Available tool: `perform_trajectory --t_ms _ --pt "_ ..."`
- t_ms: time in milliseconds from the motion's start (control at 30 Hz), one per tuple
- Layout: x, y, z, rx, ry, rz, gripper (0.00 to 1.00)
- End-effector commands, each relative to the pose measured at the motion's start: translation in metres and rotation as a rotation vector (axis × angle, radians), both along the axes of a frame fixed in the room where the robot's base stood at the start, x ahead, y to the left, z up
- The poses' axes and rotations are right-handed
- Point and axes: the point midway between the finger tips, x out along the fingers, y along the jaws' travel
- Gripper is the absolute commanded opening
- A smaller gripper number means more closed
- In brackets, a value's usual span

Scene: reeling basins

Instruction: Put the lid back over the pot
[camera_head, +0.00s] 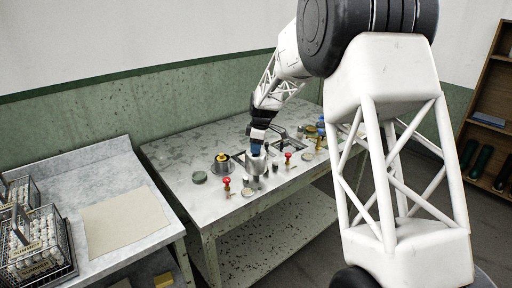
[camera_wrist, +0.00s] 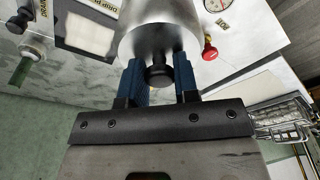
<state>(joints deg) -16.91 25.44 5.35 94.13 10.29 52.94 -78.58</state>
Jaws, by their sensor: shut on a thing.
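My gripper (camera_head: 257,150) points down over the metal bench, its blue fingers on either side of a black knob (camera_wrist: 158,76). The knob belongs to a shiny steel cylindrical thing, seemingly the lid (camera_wrist: 160,32), which also shows below the fingers in the head view (camera_head: 256,166). In the wrist view my gripper (camera_wrist: 160,80) is shut on that knob. A round steel vessel with a yellow and dark middle (camera_head: 222,164) stands left of the gripper; I cannot tell whether it is the pot. Whether the steel thing touches the bench is unclear.
Red-knobbed valves (camera_head: 227,184) stand along the bench's front, another at right (camera_head: 288,157). A green-grey round thing (camera_head: 199,177) lies at left. A side table (camera_head: 160,205) holds wire baskets (camera_head: 42,250). The bench's left end is clear.

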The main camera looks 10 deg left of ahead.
Motion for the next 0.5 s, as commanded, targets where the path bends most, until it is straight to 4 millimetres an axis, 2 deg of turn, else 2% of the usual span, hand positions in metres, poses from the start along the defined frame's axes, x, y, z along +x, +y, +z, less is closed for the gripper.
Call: perform_trajectory --t_ms 333,500 --pt "0.0005 0.0006 0.0005 0.000 0.000 0.000 0.03" --pt "0.0049 0.0088 0.0034 0.000 -0.001 0.001 0.03"
